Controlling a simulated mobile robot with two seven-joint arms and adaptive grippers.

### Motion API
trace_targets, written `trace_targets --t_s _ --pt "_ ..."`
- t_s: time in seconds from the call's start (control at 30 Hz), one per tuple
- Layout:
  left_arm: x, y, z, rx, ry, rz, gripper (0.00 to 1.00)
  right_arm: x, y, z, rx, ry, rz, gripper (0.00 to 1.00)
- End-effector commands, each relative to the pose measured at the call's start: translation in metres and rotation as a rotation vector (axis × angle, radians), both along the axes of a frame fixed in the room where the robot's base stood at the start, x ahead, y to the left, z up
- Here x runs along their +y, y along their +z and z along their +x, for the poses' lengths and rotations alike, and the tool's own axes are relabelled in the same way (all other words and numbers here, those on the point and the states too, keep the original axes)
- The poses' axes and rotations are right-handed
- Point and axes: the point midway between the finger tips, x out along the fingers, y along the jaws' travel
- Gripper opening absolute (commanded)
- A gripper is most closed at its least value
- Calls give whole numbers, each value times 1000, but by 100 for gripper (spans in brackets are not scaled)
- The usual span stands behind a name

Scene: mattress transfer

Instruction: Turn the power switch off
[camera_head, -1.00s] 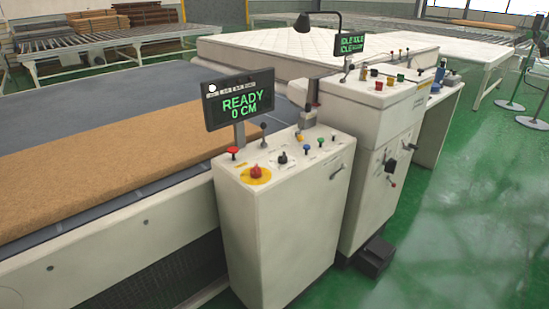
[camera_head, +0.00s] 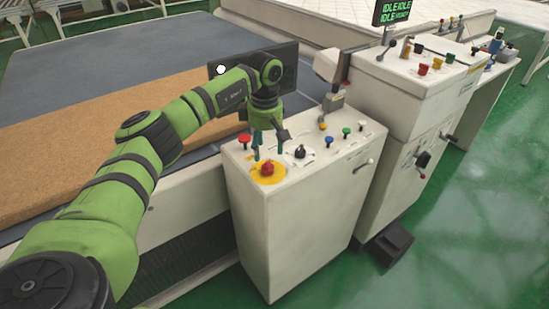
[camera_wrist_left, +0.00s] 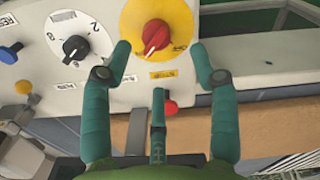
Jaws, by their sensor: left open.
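The control box (camera_head: 310,205) has a red rotary switch (camera_head: 267,169) on a round yellow plate, which looks like the power switch. In the left wrist view the red switch (camera_wrist_left: 155,36) has a pointed grip, tilted diagonally. My left gripper (camera_head: 268,148) is open just above the yellow plate. In the left wrist view its teal fingers (camera_wrist_left: 160,62) are spread, with the switch ahead between the two outer tips. They look apart from the switch. My right gripper is in neither view.
A second console (camera_head: 410,75) stands behind to the right. A brown slab (camera_head: 90,140) lies on the bed at left.

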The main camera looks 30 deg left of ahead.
Motion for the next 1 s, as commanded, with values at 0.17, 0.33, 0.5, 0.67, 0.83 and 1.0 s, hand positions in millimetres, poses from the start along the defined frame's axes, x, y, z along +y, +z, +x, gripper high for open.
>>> trace_targets --t_s 0.17,0.33,0.5,0.67,0.83,1.0 --pt "-1 -26 -1 7 1 -2 60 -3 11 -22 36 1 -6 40" --pt "-2 -50 -1 5 1 -4 60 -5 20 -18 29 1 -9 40" --pt "-2 -64 0 3 1 -5 60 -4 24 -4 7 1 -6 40" --pt "-2 -67 0 0 1 -4 60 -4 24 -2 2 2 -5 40" --pt "-2 -67 0 0 1 -5 40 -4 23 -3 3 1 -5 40" --pt "-2 -67 0 0 1 -5 4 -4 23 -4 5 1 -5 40"
